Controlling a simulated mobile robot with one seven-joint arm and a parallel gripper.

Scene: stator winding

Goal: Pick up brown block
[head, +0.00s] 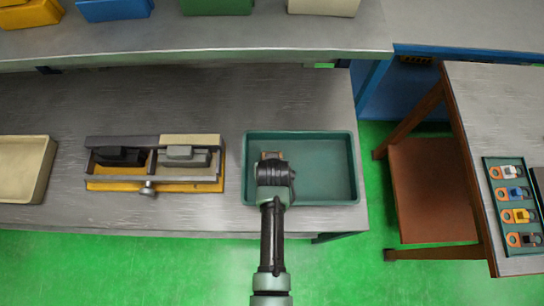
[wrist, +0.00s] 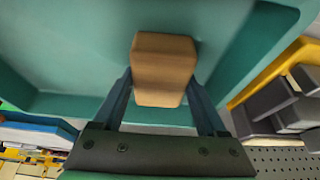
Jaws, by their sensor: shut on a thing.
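The brown block (wrist: 163,68) is held between the two fingers of my gripper (wrist: 162,100) in the wrist view. The fingers are shut on its left and right sides. The block is over the green tray (wrist: 70,104); whether it touches the tray floor I cannot tell. In the head view my gripper (head: 272,160) is over the left part of the tray (head: 335,165), and only a small tan bit of the block (head: 271,155) shows past it. The rest of the block is hidden by my gripper.
Left of the tray is a fixture with a yellow base (head: 110,184), holding a black block (head: 118,156) and a grey block (head: 184,155). A cream tray (head: 22,168) lies at the far left. At right, a table holds a tray of coloured parts (head: 513,215).

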